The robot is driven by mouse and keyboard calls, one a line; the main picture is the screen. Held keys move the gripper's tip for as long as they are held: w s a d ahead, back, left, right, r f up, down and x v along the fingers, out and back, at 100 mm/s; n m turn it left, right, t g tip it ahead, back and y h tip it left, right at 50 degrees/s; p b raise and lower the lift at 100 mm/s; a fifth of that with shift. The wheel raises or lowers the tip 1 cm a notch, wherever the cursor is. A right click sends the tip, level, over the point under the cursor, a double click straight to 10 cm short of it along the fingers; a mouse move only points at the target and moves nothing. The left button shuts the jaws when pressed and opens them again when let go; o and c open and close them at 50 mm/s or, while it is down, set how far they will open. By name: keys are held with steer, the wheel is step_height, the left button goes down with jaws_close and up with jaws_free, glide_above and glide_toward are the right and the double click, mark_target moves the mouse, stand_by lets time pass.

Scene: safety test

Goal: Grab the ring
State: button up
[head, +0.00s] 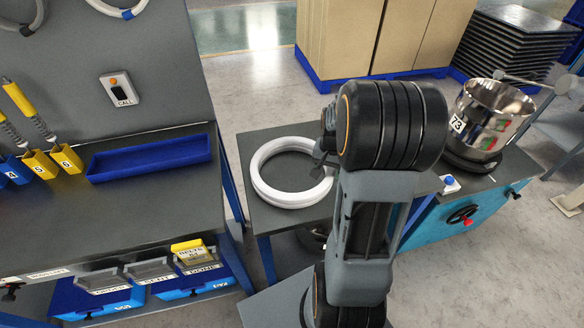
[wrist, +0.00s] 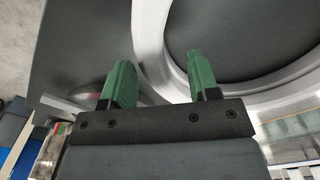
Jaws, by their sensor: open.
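A white ring (head: 262,190) lies flat on a dark grey table (head: 262,139) in the head view. In the wrist view, the ring (wrist: 152,50) fills the upper right, and its left side passes between my two green fingertips. My gripper (wrist: 160,85) is open with the fingers apart, one on each side of the ring's band as seen from the wrist. I cannot tell how far the fingertips are above the table or whether they touch the ring. In the head view my arm covers the ring's right edge and most of my gripper (head: 322,150).
A workbench with a blue tray (head: 150,158) and yellow holders (head: 66,158) stands at the left. A shiny metal pot (head: 490,118) stands on a blue-sided bench at the right. Tall boxes (head: 335,35) stand behind the table. Grey floor (head: 240,90) shows between them.

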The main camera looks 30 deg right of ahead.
steer(key=shift+f, duration=0.85)
steer(key=shift+c, duration=0.4)
jaws_close()
